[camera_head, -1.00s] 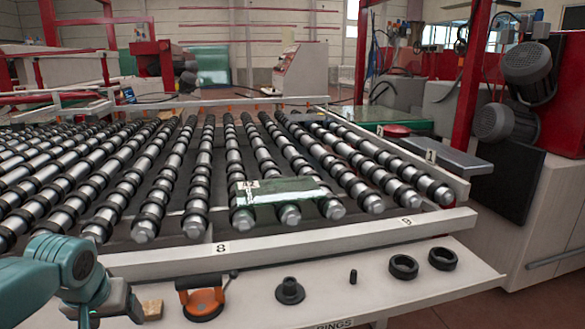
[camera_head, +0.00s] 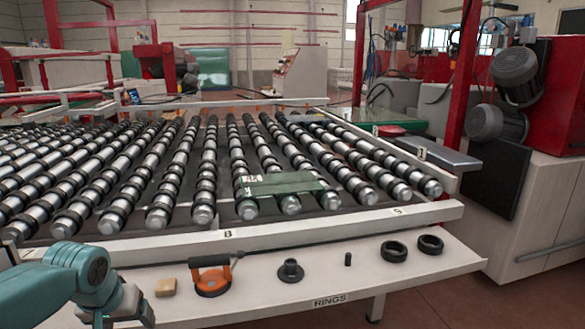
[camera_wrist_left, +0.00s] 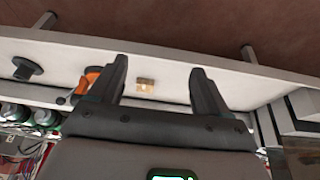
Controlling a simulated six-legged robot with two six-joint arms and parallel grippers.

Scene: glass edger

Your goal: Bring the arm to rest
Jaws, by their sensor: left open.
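My left arm comes in at the lower left of the head view, and its wrist hangs over the shelf's left end. The fingertips are cut off there. In the left wrist view my left gripper (camera_wrist_left: 160,88) is open, its two dark fingers wide apart with nothing held. A small wooden block (camera_head: 165,287) lies on the white shelf (camera_head: 262,300), to the right of my wrist. In the left wrist view the block (camera_wrist_left: 145,85) shows between the fingers, apart from them. My right gripper is in neither view.
An orange-and-black handled tool (camera_head: 212,280), a black flanged part (camera_head: 290,271), a small black pin (camera_head: 348,259) and two black rings (camera_head: 394,251) (camera_head: 430,244) lie along the shelf. Behind, a greenish glass pane (camera_head: 285,184) lies on the roller bed (camera_head: 160,205).

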